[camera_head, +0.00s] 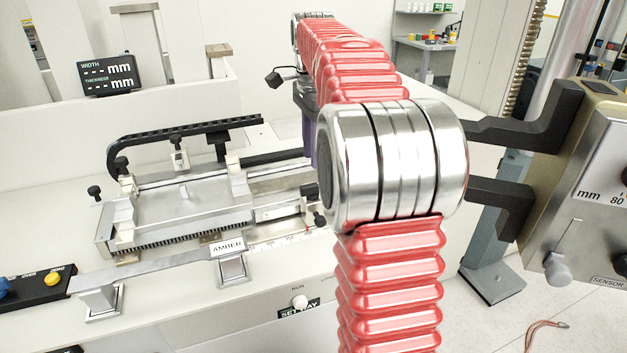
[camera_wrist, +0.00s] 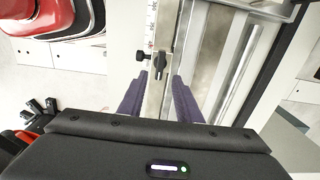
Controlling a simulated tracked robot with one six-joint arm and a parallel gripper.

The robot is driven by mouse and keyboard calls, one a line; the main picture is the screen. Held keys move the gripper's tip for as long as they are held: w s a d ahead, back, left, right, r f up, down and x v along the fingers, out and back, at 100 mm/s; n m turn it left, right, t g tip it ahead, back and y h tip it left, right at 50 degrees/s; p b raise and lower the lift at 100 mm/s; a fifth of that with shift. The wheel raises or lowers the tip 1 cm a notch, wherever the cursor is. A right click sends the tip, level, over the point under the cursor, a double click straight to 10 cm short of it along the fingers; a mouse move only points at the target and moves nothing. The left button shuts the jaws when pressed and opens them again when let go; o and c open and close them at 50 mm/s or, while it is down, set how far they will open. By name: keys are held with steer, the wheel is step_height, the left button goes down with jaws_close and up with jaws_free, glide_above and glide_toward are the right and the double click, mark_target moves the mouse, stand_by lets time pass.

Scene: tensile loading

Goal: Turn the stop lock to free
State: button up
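In the wrist view a small dark lever-like knob (camera_wrist: 160,64), which may be the stop lock, sits on a pale strip beside a ruler scale. A second black knob (camera_wrist: 143,56) sticks out to its left. My gripper (camera_wrist: 160,78) is open, its two purple fingers either side of the strip, tips near the lever's lower end. Nothing is between the fingers except the view of the strip and lever; contact cannot be told. In the head view part of my gripper (camera_head: 308,135) shows purple above the rail's right end, mostly hidden by my arm. Black knobs (camera_head: 308,190) sit below it.
A sliding carriage (camera_head: 190,198) with black knobs stands left on the bench, below a curved cable chain (camera_head: 190,134). A sensor box (camera_head: 595,180) with black arms stands right.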

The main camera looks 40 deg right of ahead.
mark_target(313, 184)
step_height(313, 184, down, 8)
steer(key=shift+f, duration=0.25)
steer(key=shift+c, duration=0.5)
jaws_close()
steer(key=shift+d, duration=0.15)
